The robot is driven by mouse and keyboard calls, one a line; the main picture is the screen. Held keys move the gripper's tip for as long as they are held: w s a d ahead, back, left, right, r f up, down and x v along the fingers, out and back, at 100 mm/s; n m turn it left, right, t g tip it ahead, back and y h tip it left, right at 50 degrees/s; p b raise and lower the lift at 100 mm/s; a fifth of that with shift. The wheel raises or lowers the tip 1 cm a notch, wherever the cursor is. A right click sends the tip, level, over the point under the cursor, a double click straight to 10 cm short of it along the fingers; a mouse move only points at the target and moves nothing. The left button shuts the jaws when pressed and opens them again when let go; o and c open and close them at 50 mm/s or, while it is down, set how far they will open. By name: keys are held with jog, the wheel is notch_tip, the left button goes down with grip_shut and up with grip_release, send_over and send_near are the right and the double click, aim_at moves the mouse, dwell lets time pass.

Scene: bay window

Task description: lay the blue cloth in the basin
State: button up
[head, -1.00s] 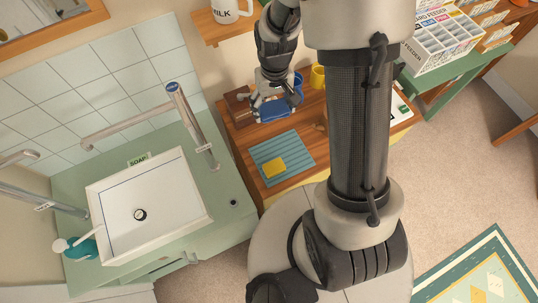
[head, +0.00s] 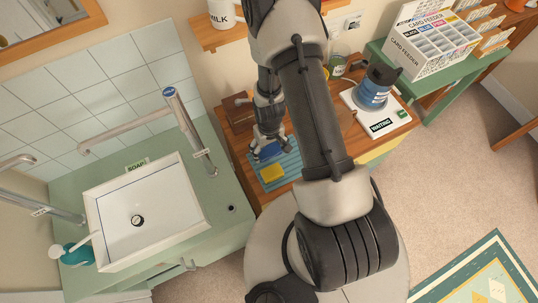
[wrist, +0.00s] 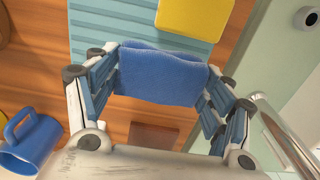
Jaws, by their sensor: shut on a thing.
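The blue cloth (wrist: 160,77) hangs folded between the fingers of my gripper (wrist: 165,95) in the wrist view. My gripper is shut on it. In the head view the cloth (head: 268,152) shows below my gripper (head: 265,142), over the striped blue mat on the wooden table. The basin (head: 150,212) is a white square sink with a dark drain, set in the green counter to the left. It is empty. My gripper is to the right of it, beyond the tap.
A metal tap (head: 180,118) arches over the basin's back right. A soap bottle (head: 78,254) stands at its left. A yellow sponge (head: 272,172) lies on the striped mat (wrist: 125,25). A blue mug (wrist: 30,140) is near my gripper in the wrist view.

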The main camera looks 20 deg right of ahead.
aim_at(269, 154)
notch_tip(269, 154, down, 4)
jog(key=b, duration=0.2)
jog(key=shift+f+b, duration=0.25)
jog(key=shift+b, duration=0.05)
jog(key=shift+r, duration=0.1)
jog(key=o, duration=0.5)
jog(key=shift+f, duration=0.2)
jog(key=o, duration=0.5)
jog(key=shift+c, duration=0.2)
jog(key=shift+r, duration=0.1)
